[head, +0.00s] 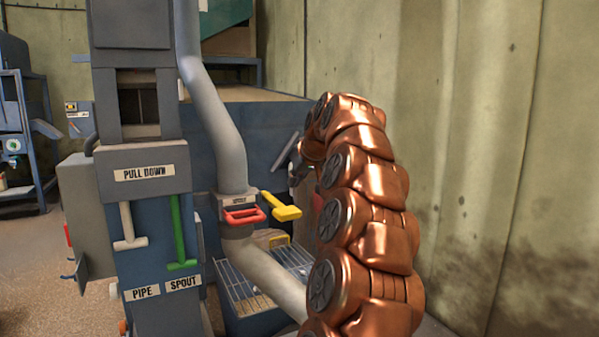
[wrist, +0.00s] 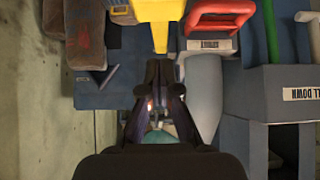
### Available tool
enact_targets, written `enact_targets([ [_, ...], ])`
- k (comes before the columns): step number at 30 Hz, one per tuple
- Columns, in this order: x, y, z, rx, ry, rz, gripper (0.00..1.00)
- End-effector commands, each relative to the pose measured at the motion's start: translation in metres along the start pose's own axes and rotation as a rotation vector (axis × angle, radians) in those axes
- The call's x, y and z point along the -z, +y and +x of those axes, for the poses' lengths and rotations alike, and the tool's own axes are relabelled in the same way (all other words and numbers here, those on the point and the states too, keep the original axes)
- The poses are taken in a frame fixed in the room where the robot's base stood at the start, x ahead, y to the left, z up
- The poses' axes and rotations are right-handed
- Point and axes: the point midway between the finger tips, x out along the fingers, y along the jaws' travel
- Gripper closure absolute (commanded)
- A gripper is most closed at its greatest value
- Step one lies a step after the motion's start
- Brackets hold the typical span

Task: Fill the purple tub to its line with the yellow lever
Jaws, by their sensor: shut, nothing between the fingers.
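The yellow lever (head: 282,207) sticks out to the right of the grey pipe's collar, beside a red handle (head: 243,216). In the wrist view the yellow lever (wrist: 160,14) is at the top centre, with a narrow part hanging toward my fingertips. My gripper (wrist: 165,68) is shut and empty, its tips just below the lever in that picture; I cannot tell whether they touch. In the head view my copper arm hides most of the gripper. I cannot make out the purple tub or its line in either view.
A panel labelled PULL DOWN (head: 148,174) carries a white handle (head: 129,226) and a green handle (head: 178,233) over PIPE and SPOUT labels. The grey pipe (head: 217,115) bends down past a metal grating (head: 240,290). A pale wall (head: 500,120) stands close on the right.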

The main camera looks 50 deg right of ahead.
Motion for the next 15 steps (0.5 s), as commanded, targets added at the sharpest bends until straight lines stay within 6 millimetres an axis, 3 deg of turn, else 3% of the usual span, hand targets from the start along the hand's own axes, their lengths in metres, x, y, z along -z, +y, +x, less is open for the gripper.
enact_targets([
  [8, 0.001, -0.001, 0.048, 0.002, -0.005, -0.001, 1.0],
  [15, -0.012, 0.0, 0.061, 0.001, -0.002, 0.0, 1.0],
])
